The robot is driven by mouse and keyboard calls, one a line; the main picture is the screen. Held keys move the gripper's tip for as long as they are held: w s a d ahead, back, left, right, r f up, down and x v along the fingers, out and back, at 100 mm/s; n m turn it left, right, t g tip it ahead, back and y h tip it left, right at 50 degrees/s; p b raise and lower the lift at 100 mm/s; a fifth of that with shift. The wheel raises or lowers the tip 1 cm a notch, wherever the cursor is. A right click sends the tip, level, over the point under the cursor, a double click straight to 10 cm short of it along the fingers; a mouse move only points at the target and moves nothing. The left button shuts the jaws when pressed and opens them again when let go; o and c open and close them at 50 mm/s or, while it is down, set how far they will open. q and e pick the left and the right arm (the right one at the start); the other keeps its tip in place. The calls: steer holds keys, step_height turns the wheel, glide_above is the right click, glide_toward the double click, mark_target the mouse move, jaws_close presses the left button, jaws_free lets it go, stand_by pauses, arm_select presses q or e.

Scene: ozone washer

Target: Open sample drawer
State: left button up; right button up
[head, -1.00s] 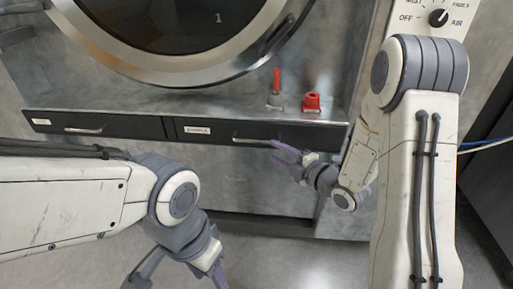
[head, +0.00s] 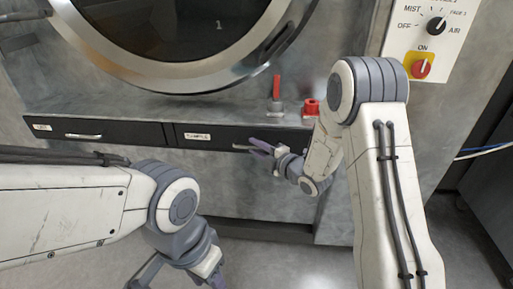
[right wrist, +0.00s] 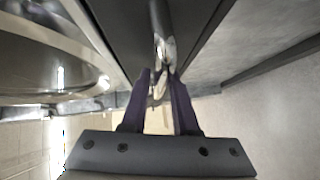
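The sample drawer (head: 220,131) is a dark front with a white label (head: 198,136), right of a similar drawer under the round door. It looks shut, flush with its neighbour. Its silver bar handle (head: 241,147) is partly hidden by my right gripper (head: 256,147). In the right wrist view the handle (right wrist: 161,45) runs down to between the purple fingertips of my right gripper (right wrist: 160,76). Those fingers stand apart, with a gap between them; contact with the handle cannot be made out. My left gripper (head: 180,279) is low in the head view, fingers spread, empty, partly cut off.
The left drawer (head: 110,132) has its own handle (head: 84,136). A red-topped piece (head: 276,90) and a red fitting (head: 311,107) stand on the ledge above the sample drawer. A control panel (head: 418,40) is at upper right. The floor in front is clear.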

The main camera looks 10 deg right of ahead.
jaws_close()
stand_by(1.2)
